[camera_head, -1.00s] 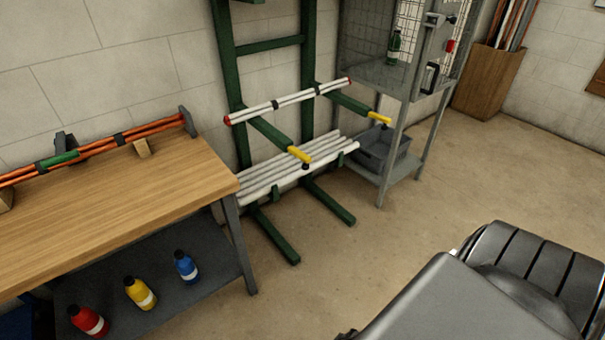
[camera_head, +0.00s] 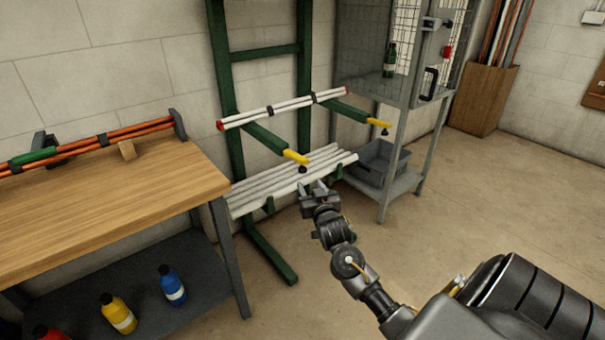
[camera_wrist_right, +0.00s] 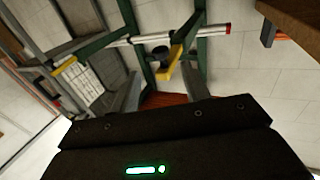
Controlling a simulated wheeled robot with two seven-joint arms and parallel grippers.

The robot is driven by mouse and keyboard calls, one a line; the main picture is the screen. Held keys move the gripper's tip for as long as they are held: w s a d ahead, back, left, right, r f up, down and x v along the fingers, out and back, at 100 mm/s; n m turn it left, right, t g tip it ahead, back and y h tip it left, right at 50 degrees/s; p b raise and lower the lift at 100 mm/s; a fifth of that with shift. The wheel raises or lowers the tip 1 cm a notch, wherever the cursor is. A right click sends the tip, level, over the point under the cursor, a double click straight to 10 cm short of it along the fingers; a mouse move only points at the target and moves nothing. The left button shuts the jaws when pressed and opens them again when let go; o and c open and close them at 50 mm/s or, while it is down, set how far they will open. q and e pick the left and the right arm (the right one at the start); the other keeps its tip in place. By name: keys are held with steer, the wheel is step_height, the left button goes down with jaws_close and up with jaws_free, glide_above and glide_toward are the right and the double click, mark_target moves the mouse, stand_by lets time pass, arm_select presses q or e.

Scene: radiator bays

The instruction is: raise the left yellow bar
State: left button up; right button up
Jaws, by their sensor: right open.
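The left yellow bar (camera_head: 295,157) is the tip of the left green rack arm, with a dark knob under it. The right yellow bar (camera_head: 379,124) ends the other arm. My right gripper (camera_head: 314,187) is open and empty, just below and slightly right of the left yellow bar in the head view. In the wrist view the left yellow bar (camera_wrist_right: 172,70) shows ahead, in the gap between the open fingers (camera_wrist_right: 160,90); they look apart from it. My left gripper is out of view.
White tubes (camera_head: 275,108) with red ends lie across both rack arms. More white tubes (camera_head: 290,180) lie below. A workbench (camera_head: 110,200) stands left and a wire cage (camera_head: 420,75) right, with a grey crate (camera_head: 375,160) under it. Floor on the right is free.

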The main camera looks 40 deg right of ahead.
mark_target(304, 173)
steer(key=b+x, duration=0.1)
steer(key=x, duration=0.8)
steer(key=shift+w+f, duration=0.1)
steer(key=shift+w, duration=0.05)
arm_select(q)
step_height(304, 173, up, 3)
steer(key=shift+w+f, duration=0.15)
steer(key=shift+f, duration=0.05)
arm_select(e)
steer(key=shift+w, duration=0.2)
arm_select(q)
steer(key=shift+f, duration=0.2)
arm_select(e)
jaws_close()
